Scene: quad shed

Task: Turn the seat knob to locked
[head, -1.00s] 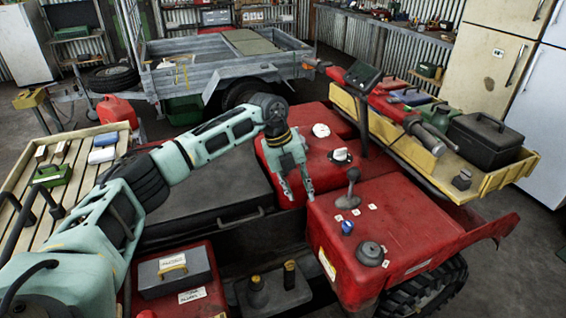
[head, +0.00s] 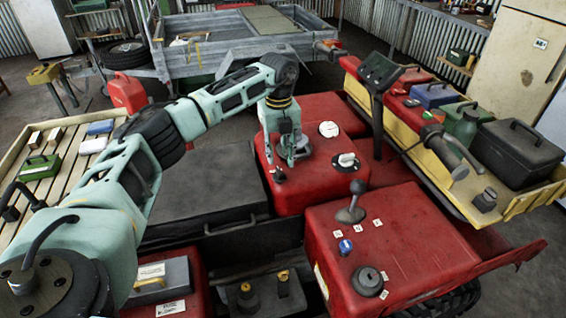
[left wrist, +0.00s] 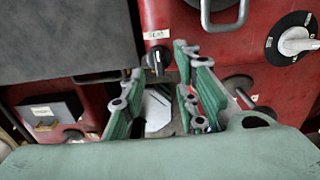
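The seat knob (left wrist: 157,60) is a small black knob with a pale line, on a red panel under a white label reading SEAT (left wrist: 155,34). It also shows as a dark spot in the head view (head: 279,175), low on the red housing's near left side. My left gripper (head: 291,162) points down close to this knob. In the left wrist view its fingers (left wrist: 158,72) are apart, with the knob seen between their tips and nothing held. I cannot tell whether they touch it. My right gripper is not in view.
A white-handled dial (head: 346,160) and a white cap (head: 328,129) sit on the same red housing.

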